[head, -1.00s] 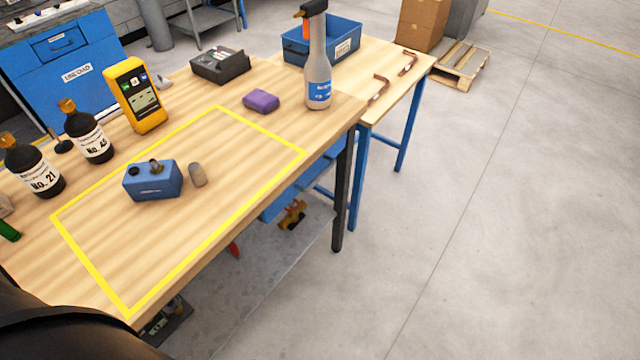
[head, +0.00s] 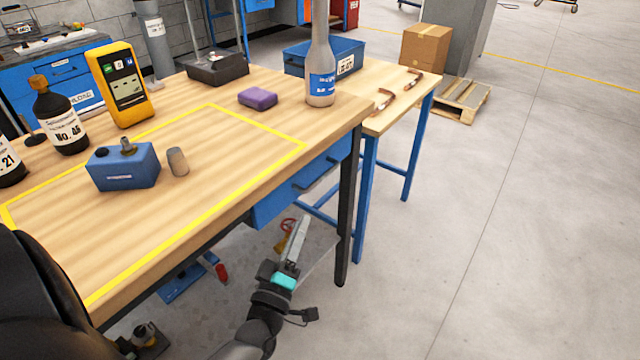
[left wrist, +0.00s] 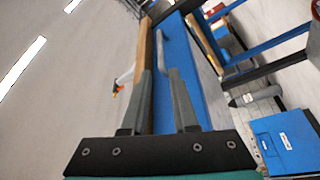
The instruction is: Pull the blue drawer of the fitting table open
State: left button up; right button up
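The blue drawer (head: 274,207) sits under the front edge of the wooden fitting table (head: 215,190). Its front looks about flush with the table edge, and a dark bar handle (head: 318,173) runs along it. My left gripper (head: 297,226) is below and in front of the drawer, pointing up toward it, apart from the handle. In the left wrist view, the two grey fingers (left wrist: 160,75) are spread with nothing held between them. My right gripper is out of view.
On the table stand a spray bottle (head: 321,85), a purple block (head: 257,98), a blue box-shaped part (head: 123,168) and a yellow meter (head: 124,85). A black table leg (head: 345,215) stands right of my left gripper.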

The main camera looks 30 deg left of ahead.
aim_at(320, 179)
pick_arm(q)
jog(key=b+x, duration=0.2)
jog(key=x, duration=1)
jog(key=shift+w+f+b, duration=0.1)
jog(key=shift+w+b, duration=0.05)
jog(key=shift+b, duration=0.25)
jog(key=shift+w+a, duration=0.15)
jog(key=shift+w, duration=0.5)
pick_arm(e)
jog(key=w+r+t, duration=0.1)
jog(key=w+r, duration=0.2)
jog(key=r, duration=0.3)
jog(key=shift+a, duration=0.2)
pick_arm(q)
jog(key=shift+r, duration=0.2)
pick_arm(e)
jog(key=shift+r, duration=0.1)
pick_arm(q)
grip_shut()
